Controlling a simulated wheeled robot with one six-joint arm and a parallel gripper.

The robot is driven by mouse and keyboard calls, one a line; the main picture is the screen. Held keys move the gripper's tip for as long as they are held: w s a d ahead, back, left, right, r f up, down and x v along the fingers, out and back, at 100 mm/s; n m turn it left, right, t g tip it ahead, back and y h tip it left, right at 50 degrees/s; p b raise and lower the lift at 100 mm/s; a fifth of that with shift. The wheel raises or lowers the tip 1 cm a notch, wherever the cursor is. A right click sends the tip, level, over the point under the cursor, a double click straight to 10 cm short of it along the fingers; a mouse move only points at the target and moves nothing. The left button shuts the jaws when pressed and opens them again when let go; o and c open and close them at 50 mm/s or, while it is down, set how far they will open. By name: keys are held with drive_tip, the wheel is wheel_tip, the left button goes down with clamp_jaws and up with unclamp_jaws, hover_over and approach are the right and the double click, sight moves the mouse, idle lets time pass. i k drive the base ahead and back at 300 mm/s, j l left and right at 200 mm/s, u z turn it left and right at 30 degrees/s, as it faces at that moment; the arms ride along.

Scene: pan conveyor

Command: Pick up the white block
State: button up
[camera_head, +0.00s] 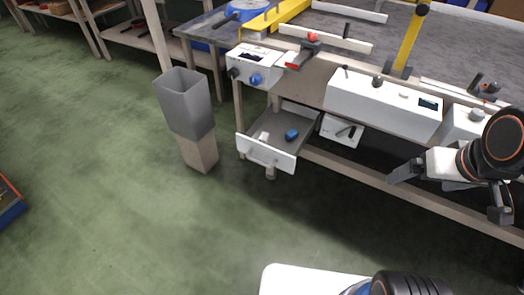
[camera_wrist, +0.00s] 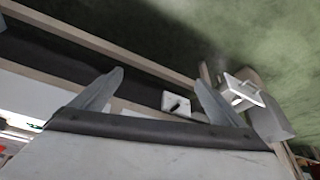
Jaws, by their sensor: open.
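A small white block (camera_head: 264,137) lies in the open drawer (camera_head: 265,153) under the workbench, toward its left side, beside a blue object (camera_head: 291,134). My gripper (camera_head: 400,173) is at the right of the head view, in front of the bench, well to the right of the drawer and apart from it. In the wrist view my gripper (camera_wrist: 158,77) shows its two fingers spread wide with nothing between them. The open drawer (camera_wrist: 243,92) shows small at the right there; the block cannot be made out clearly.
A grey bin on a wooden post (camera_head: 185,105) stands left of the drawer. A white panel with a dark handle (camera_head: 341,131) hangs right of it. White control boxes (camera_head: 385,103) line the bench edge above. The green floor (camera_head: 110,200) in front is clear.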

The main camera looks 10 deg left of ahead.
sight(264, 136)
drive_tip(key=j+u, duration=0.2)
drive_tip(key=u, duration=0.15)
drive_tip(key=j+u, duration=0.15)
drive_tip(key=u, duration=0.2)
drive_tip(key=j+u, duration=0.15)
drive_tip(key=u, duration=0.2)
drive_tip(key=i, duration=0.05)
